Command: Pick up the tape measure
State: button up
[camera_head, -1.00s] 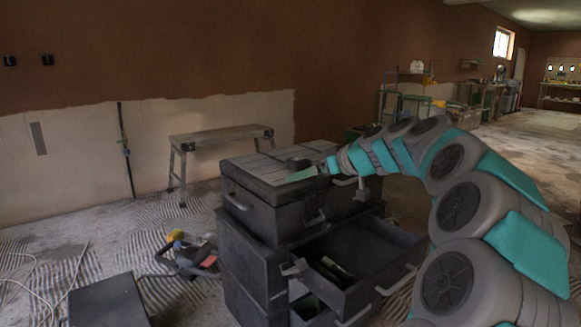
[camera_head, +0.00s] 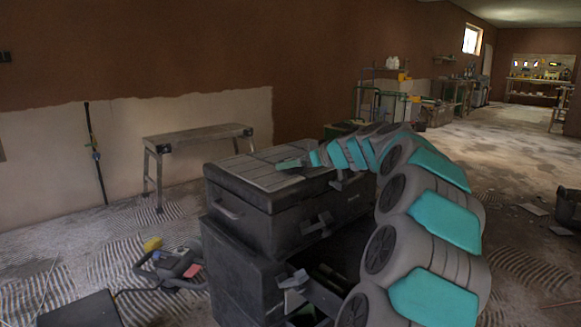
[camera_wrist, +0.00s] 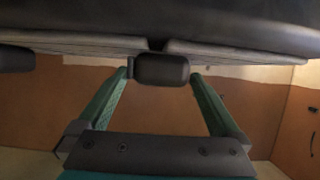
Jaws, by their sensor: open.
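A small dark rounded block, which looks like the tape measure (camera_wrist: 161,69), sits against the pale slatted lid in the upside-down wrist view. It lies between the far ends of the two green fingers of my gripper (camera_wrist: 160,78), with a visible gap at the right finger and little gap at the left. My gripper is open. In the head view my gripper (camera_head: 303,160) is low over the back right of the black toolbox lid (camera_head: 255,172). The block cannot be made out there.
Below the toolbox, an open drawer (camera_head: 325,298) is partly hidden by my arm. A power tool with a yellow part (camera_head: 168,265) lies on the floor at left. A trestle bench (camera_head: 195,137) stands behind. Another dark part (camera_wrist: 15,59) shows at the wrist view's left edge.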

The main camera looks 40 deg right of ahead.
jog(key=shift+x, duration=1.05)
jog(key=c, duration=1.5)
